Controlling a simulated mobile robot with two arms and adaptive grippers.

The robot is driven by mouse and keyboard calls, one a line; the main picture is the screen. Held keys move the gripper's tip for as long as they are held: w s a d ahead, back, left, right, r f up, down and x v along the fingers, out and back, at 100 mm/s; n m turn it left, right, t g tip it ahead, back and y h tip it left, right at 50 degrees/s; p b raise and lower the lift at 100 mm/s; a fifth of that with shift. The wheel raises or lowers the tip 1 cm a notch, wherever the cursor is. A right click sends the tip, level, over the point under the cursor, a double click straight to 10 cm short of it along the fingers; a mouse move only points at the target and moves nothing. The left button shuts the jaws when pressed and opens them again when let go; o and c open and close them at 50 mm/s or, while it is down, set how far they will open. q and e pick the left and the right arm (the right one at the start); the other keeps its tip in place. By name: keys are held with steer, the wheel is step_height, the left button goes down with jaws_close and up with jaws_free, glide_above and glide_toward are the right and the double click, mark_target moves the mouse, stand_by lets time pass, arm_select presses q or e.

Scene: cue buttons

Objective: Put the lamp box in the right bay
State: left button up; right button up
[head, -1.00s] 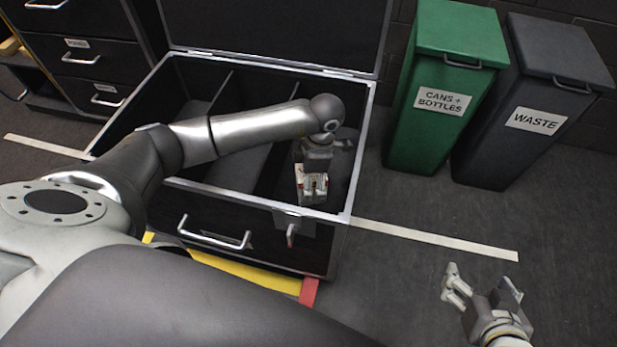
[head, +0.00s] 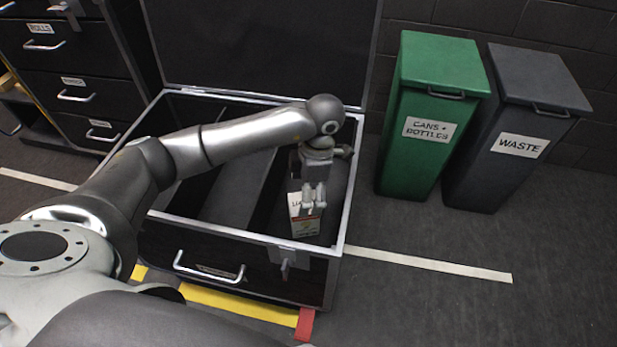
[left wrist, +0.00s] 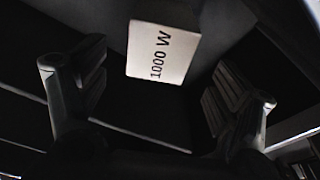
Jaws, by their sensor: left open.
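The lamp box (head: 303,229), white with print and a reddish lower edge, stands in the right bay (head: 340,190) of the open black case, near its front wall. My left gripper (head: 314,207) is open, just above and partly in front of the box. In the left wrist view, the box's white face (left wrist: 161,52) reads "1000 W" and lies beyond the spread fingers (left wrist: 155,85), with dark gaps on both sides. The box's base is hard to make out. My right gripper is out of view.
The case has metal rims and dividers (head: 272,185) between bays; the other bays look empty. Its raised lid (head: 260,50) stands behind. A green bin (head: 430,110) and a grey waste bin (head: 520,130) stand at right. A drawer cabinet (head: 70,95) is at left.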

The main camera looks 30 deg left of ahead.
arm_select(q)
step_height(320, 180, up, 3)
steer(key=shift+w+d+f, duration=0.1)
steer(key=shift+d+f, duration=0.05)
steer(key=shift+r, duration=0.35)
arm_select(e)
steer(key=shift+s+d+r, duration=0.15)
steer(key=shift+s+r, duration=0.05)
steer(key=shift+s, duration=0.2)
arm_select(q)
steer(key=shift+r+p, duration=0.1)
steer(key=shift+p, duration=0.25)
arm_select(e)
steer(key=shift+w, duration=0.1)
